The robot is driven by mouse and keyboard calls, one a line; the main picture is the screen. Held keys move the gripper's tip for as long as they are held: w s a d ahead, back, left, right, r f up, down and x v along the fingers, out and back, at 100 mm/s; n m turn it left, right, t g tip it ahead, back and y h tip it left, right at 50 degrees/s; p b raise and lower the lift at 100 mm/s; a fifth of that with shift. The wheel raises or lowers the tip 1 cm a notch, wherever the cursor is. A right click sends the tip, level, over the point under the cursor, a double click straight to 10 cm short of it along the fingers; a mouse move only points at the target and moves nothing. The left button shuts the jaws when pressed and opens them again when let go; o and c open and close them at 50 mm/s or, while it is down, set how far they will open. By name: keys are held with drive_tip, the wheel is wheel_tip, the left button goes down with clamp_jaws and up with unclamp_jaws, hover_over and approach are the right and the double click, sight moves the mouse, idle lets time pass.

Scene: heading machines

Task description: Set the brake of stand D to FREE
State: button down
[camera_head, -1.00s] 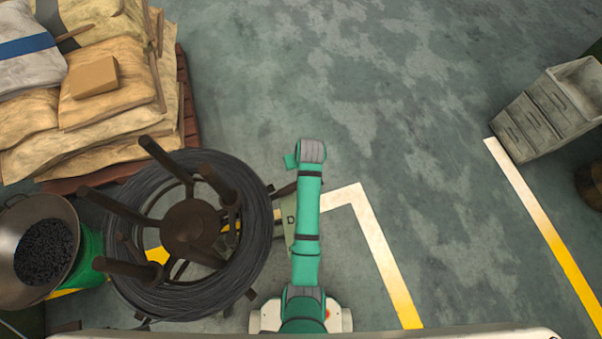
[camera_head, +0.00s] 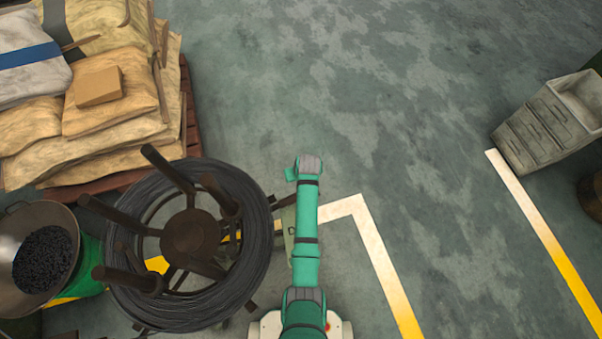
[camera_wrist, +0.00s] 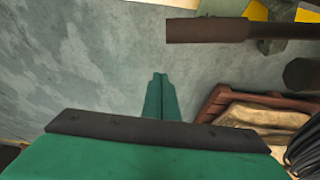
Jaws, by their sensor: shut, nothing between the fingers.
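Stand D carries a large coil of dark wire (camera_head: 252,260) with a brown hub and posts (camera_head: 190,233), left of my arm in the head view. A pale plate lettered D (camera_head: 289,232) shows beside my arm, partly covered by it. A dark bar (camera_head: 284,201) sticks out from the coil's right side toward my arm. In the wrist view a brown bar (camera_wrist: 208,30) crosses the top right, beyond my fingertips; I cannot tell whether it is the brake lever. My gripper (camera_wrist: 160,76) is shut and empty, apart from the bar. The brake's marks are not readable.
A pallet of sacks (camera_head: 110,130) stands behind the stand at the left. A bowl of dark pieces (camera_head: 40,258) is at far left. Grey drawers (camera_head: 550,125) stand at the right. The floor (camera_head: 400,110) ahead and right is clear, with a white and yellow line (camera_head: 385,265).

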drive_tip(key=s+f, duration=0.1)
drive_tip(key=s+d+f, duration=0.1)
drive_tip(key=s, duration=0.1)
drive_tip(key=shift+f, duration=0.35)
drive_tip(key=shift+s, duration=0.1)
